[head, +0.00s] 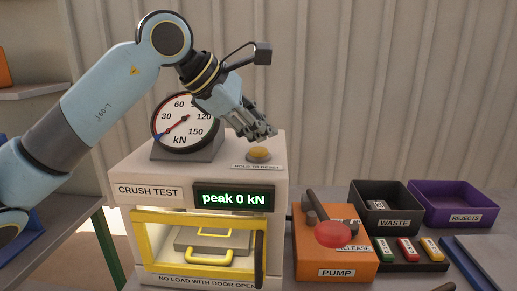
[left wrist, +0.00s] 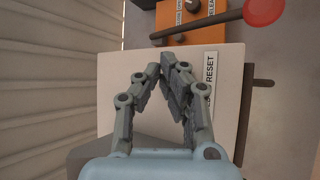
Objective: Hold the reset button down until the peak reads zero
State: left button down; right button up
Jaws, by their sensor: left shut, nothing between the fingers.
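The yellow reset button (head: 259,153) sits on a dark base on top of the crush-test press (head: 140,165), behind the "HOLD TO RESET" label (head: 257,167). The display (head: 235,198) reads "peak 0 kN" in green. My left gripper (head: 268,133) is shut and empty, its fingertips just above the button, with what looks like a small gap. In the left wrist view, my left gripper (left wrist: 163,78) is over the pale press top (left wrist: 112,100); its fingers hide the button and part of the label (left wrist: 210,75). My right gripper is not in view.
A round kN gauge (head: 181,118) stands on the press, left of the gripper. The yellow-framed press door (head: 147,240) is below. To the right are the orange pump box (head: 310,247) with its red-knobbed lever (head: 332,234), a waste bin (head: 370,193) and a purple rejects bin (head: 425,207).

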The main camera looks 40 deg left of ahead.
aim_at(260, 151)
pick_arm(q)
jog(key=shift+r+p, duration=1.2)
jog(key=shift+r, duration=1.3)
jog(key=shift+f, duration=0.15)
